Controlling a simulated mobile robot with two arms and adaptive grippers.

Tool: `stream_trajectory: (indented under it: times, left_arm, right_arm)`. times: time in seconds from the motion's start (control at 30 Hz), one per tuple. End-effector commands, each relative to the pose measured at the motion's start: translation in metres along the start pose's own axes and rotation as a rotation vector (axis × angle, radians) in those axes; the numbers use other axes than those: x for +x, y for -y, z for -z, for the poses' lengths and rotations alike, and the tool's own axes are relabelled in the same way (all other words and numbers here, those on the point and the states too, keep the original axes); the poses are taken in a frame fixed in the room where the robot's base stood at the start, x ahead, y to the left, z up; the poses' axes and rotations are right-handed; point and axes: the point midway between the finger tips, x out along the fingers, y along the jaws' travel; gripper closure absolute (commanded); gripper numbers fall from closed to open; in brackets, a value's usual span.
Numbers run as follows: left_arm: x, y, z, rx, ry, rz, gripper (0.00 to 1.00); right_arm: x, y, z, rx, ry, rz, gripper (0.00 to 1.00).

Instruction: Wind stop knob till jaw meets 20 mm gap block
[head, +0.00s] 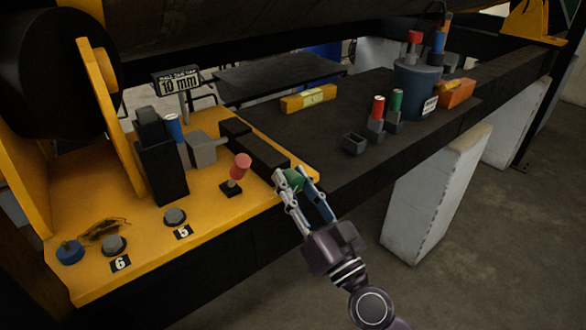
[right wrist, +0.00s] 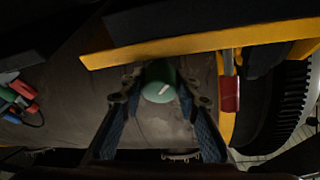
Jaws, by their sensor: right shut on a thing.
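The green stop knob (head: 292,180) sits at the right front end of the black slide (head: 258,152) on the yellow plate. My right gripper (head: 293,178) is shut on the knob. In the right wrist view the knob (right wrist: 159,83), with a white mark on its face, lies between the fingertips (right wrist: 160,86). A grey block (head: 202,151), perhaps the jaw, stands at the slide's left end. A blue-topped piece (head: 174,128) stands between it and a tall black block (head: 161,170); I cannot tell if they touch or which piece is the 20 mm block. My left gripper is not in view.
A red-handled lever (head: 239,170) stands close left of the knob. A sign (head: 178,83) reads 10 mm. Red-topped (head: 377,112) and green-topped (head: 395,105) pieces, a yellow level (head: 308,98) and a blue-grey canister (head: 416,88) stand on the dark bench.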

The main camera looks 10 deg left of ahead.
Motion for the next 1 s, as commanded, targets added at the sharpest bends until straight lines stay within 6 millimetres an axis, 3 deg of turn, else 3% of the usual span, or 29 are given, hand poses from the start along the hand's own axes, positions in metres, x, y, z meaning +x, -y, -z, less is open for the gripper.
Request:
stream_trajectory:
  times: [0.03,0.3,0.77,0.8,0.93,1.0]
  left_arm:
    - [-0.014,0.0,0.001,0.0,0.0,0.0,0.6]
    - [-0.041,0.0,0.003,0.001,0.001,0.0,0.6]
    - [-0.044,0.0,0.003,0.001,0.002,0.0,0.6]
    - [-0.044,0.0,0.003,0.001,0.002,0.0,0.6]
    - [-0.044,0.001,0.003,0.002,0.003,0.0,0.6]
    - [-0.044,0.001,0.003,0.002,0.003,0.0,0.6]
  right_arm:
    - [0.002,0.002,0.006,0.034,0.001,-0.016,0.95]
    - [0.001,0.001,0.004,0.188,0.005,-0.079,0.95]
    - [0.0,-0.001,0.0,0.229,0.005,-0.096,0.95]
    - [0.0,-0.001,0.0,0.229,0.005,-0.096,0.69]
    - [0.0,-0.001,0.0,0.228,0.005,-0.095,0.54]
    - [0.0,0.0,0.0,0.228,0.005,-0.095,0.53]
